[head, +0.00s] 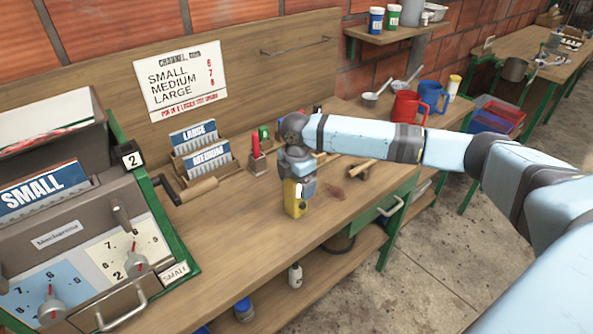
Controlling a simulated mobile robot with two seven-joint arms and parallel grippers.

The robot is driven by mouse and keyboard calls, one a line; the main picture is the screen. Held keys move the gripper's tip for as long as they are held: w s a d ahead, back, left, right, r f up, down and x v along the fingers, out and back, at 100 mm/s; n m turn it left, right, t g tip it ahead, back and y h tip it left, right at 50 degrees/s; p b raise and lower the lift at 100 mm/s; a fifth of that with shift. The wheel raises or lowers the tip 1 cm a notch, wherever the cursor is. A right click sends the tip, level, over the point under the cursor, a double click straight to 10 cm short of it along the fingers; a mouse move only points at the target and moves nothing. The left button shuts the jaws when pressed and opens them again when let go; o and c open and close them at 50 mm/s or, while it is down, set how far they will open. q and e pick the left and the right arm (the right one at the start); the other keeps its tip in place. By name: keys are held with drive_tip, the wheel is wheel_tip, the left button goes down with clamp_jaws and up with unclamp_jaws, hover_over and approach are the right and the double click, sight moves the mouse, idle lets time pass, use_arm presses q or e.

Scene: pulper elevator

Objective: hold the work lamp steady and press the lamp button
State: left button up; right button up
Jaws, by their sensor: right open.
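A small yellow and dark block-shaped thing (291,204), which looks like the work lamp, stands upright on the wooden workbench (330,215) near its front edge. My right arm comes in from the right, and its gripper (300,190) points down right at the lamp. The gripper is open and covers the upper part of the lamp. I cannot tell whether the fingers touch it. The lamp button cannot be made out. My left gripper is not in view.
A grey machine (80,240) with dials and a crank handle (195,188) stands at the left. Red (405,108) and blue (432,95) mugs stand at the back right. Bench right of the lamp is partly clear.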

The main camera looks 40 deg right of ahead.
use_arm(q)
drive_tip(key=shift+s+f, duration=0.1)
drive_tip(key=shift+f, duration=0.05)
use_arm(e)
drive_tip(key=shift+f, duration=0.3)
drive_tip(key=c, duration=1.1)
drive_tip(key=shift+c, duration=0.2)
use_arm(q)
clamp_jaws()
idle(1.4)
